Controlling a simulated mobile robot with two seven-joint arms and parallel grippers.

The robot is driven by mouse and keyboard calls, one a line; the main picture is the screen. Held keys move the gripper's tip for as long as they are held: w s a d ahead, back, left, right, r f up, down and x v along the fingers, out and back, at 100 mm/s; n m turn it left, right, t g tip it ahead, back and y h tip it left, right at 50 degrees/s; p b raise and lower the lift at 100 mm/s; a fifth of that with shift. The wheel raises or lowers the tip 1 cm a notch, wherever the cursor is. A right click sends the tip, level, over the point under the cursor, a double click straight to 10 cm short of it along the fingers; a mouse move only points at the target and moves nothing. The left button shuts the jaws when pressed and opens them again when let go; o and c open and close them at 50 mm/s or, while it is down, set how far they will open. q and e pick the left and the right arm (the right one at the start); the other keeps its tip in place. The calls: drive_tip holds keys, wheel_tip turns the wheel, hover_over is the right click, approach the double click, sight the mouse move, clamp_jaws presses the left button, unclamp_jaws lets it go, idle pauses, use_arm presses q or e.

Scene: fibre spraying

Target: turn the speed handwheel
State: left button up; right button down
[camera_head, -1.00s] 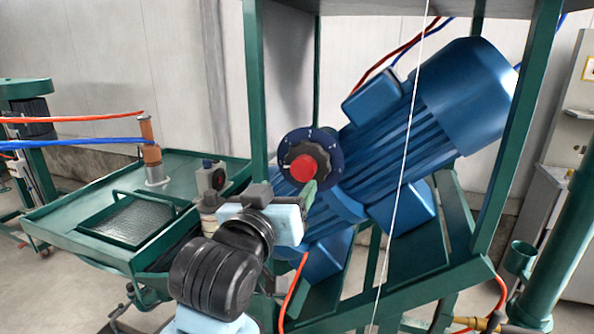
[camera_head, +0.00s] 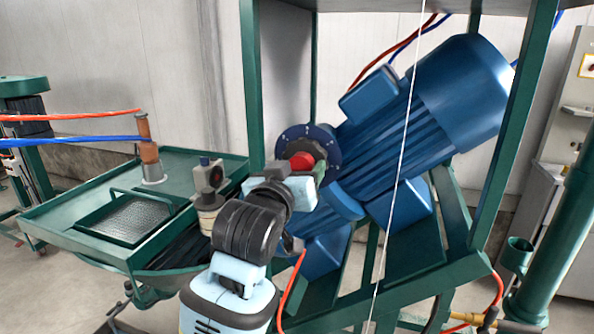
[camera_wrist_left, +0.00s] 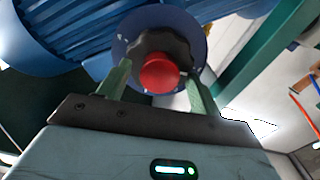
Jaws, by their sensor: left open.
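The speed handwheel is a black lobed knob with a red centre on a dark blue numbered dial (camera_head: 324,142). In the head view its red centre (camera_head: 301,161) shows just above my left gripper (camera_head: 304,172), which hides the lower part. In the left wrist view the black knob (camera_wrist_left: 166,50) and its red centre (camera_wrist_left: 159,73) lie ahead, between the two green fingers of the left gripper (camera_wrist_left: 158,85). The fingers are open, one on each side of the knob. I cannot tell whether they touch it. My right gripper does not show.
The large blue motor (camera_head: 420,110) sits tilted behind the dial. Green frame posts (camera_head: 254,90) stand left and right of it. A green tray table (camera_head: 60,220) is at the left. A thin white line (camera_head: 403,160) hangs in front of the motor.

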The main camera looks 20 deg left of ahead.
use_arm(q)
drive_tip(key=c, duration=1)
drive_tip(key=shift+o, duration=0.2)
